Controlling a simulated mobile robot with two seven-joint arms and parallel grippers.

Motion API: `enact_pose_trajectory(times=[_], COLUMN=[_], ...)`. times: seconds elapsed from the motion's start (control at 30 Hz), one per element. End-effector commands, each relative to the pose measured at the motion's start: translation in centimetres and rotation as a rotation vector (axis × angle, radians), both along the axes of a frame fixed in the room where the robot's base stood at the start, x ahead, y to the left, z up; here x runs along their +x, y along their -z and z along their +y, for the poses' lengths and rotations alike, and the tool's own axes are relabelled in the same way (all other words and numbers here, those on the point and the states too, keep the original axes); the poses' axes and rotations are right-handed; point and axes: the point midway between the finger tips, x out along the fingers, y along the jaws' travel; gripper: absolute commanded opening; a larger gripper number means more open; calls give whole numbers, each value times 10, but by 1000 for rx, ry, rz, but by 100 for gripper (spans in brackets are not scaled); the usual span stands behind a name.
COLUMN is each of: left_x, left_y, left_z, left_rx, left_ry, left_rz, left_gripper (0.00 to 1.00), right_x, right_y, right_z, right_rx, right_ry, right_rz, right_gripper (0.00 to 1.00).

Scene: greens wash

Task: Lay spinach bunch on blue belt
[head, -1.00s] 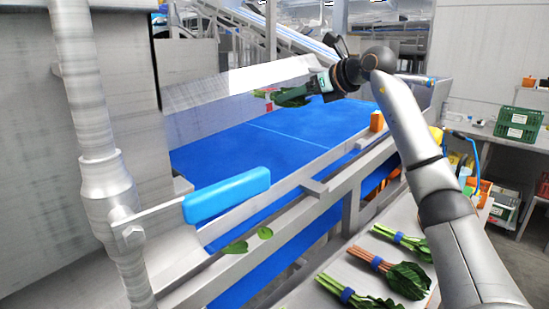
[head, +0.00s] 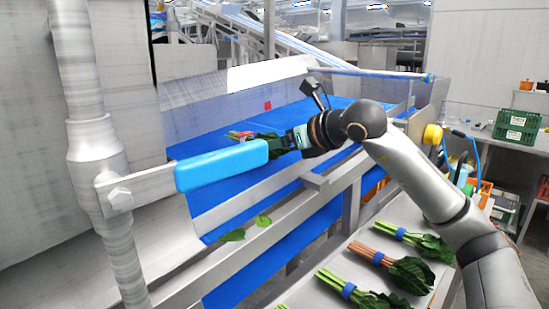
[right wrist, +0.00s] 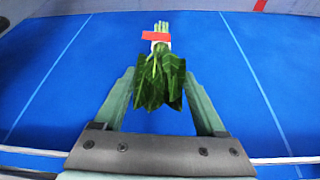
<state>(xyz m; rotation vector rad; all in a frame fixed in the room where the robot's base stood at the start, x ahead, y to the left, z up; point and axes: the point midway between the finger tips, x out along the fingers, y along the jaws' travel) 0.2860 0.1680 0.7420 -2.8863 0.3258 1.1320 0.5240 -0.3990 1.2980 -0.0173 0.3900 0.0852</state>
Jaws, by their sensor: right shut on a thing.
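A spinach bunch (head: 266,147) with dark green leaves and a red band is held by my right gripper (head: 292,141) over the blue belt (head: 222,178). In the head view it lies just beyond the bright blue padded bar, which covers part of it. In the right wrist view the bunch (right wrist: 158,78) points stems away, its leaves between the two fingers (right wrist: 158,100), with the belt (right wrist: 55,60) beneath. I cannot tell whether the bunch touches the belt. My left gripper is not in view.
The blue padded bar (head: 222,165) on a metal post stands close to the bunch. A metal rail (head: 285,203) edges the belt, with loose leaves (head: 232,236) on it. Several banded bunches lie on the side table (head: 322,262). A green crate (head: 517,125) stands at the right.

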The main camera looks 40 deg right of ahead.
Motion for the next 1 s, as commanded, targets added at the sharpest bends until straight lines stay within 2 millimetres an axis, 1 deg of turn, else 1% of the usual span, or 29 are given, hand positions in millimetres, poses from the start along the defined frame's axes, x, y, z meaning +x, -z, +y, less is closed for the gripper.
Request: enact_pose_trajectory(times=[0.03,0.13,0.2,0.47,0.57,0.6,0.8,1.0], left_x=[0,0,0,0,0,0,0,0], left_y=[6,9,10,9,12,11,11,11], left_z=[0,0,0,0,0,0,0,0], left_rx=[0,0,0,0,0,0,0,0], left_ry=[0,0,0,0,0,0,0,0], left_rz=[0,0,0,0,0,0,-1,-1], left_gripper=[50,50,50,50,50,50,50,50], right_x=[0,0,0,0,0,0,0,0], right_y=[12,21,23,22,26,25,25,24], right_z=[-1,-1,-1,-1,-1,-1,-1,-1], right_rx=[-2,-1,-1,0,0,0,0,0], right_ry=[3,2,2,1,1,1,1,1], right_rz=[5,2,1,-2,-1,0,0,0], right_gripper=[7,7,7,7,7,77,99,100])
